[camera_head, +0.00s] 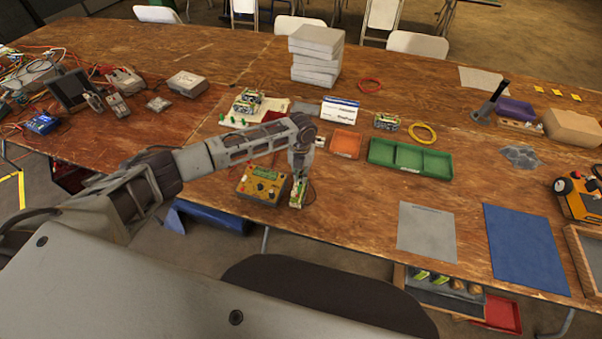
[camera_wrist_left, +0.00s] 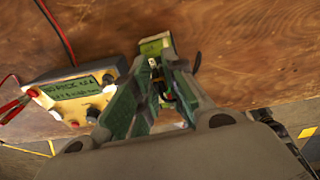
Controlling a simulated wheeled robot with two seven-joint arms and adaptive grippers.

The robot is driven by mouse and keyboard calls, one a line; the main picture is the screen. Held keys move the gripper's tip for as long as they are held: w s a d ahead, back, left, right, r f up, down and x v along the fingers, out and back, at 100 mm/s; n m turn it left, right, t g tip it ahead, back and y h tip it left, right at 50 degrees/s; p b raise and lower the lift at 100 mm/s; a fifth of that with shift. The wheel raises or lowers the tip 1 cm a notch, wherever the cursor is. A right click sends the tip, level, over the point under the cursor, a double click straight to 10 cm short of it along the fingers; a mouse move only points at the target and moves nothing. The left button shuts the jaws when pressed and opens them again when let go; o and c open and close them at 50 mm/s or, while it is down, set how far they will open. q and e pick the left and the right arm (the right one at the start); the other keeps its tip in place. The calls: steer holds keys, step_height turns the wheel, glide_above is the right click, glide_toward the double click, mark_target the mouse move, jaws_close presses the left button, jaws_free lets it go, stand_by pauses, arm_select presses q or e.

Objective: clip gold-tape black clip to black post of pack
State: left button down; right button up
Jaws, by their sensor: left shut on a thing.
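My left gripper (camera_head: 298,198) is at the table's front edge, just right of the yellow charger (camera_head: 262,186). In the left wrist view its fingers (camera_wrist_left: 160,72) close on a small dark piece, which looks like the black clip; the fingers hide most of it and I cannot make out gold tape. The green-and-yellow pack (camera_wrist_left: 156,44) is right at the fingertips, partly hidden by them. I cannot tell its black post or whether the clip touches it. A red clip (camera_wrist_left: 14,106) lies by the charger's left side. My right gripper is not in view.
A green tray (camera_head: 410,158) and an orange tray (camera_head: 345,144) stand to the right. Two more packs (camera_head: 248,101) (camera_head: 387,122) are farther back. A grey mat (camera_head: 426,230) and a blue mat (camera_head: 525,247) lie at the front right. Bare table lies between the gripper and the grey mat.

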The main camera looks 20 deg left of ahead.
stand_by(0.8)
arm_select(q)
steer(key=c, duration=1.4)
jaws_free()
steer(key=shift+o, duration=0.2)
steer(key=shift+o, duration=1)
steer(key=shift+r+p, duration=2.5)
steer(key=shift+r, duration=1.2)
